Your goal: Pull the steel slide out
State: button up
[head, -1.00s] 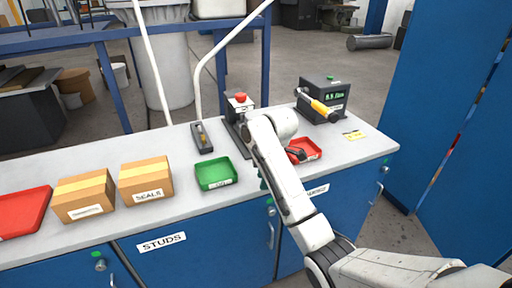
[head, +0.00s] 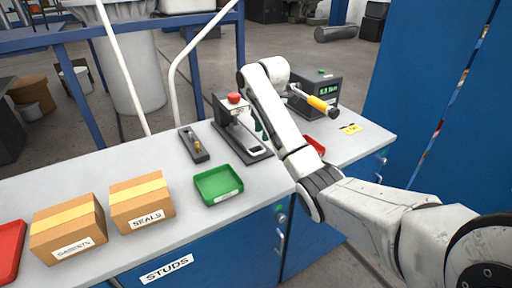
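A black bench fixture with a red knob (head: 234,98) stands near the middle of the bench. Its base holds a light grey metal piece (head: 258,152), which may be the steel slide; I cannot tell for sure. My arm's upper links cross in front of the fixture's right side. My gripper is mostly hidden behind the arm. A small dark green part (head: 258,129) at the arm's left edge, above the fixture's base, may belong to it. I see no clear fingers, and I cannot tell whether it touches anything.
A green tray (head: 219,185) lies in front of the fixture, and a dark block with a small part (head: 193,145) is to its left. Cartons (head: 142,201) stand further left.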

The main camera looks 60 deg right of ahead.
aim_at(260, 154)
jog(key=f, duration=0.3)
jog(key=w+f, duration=0.1)
jog(key=f, duration=0.2)
jog(key=d+f, duration=0.1)
jog(key=f, duration=0.2)
jog(key=shift+w, duration=0.3)
jog(key=shift+r, duration=0.1)
grip_shut()
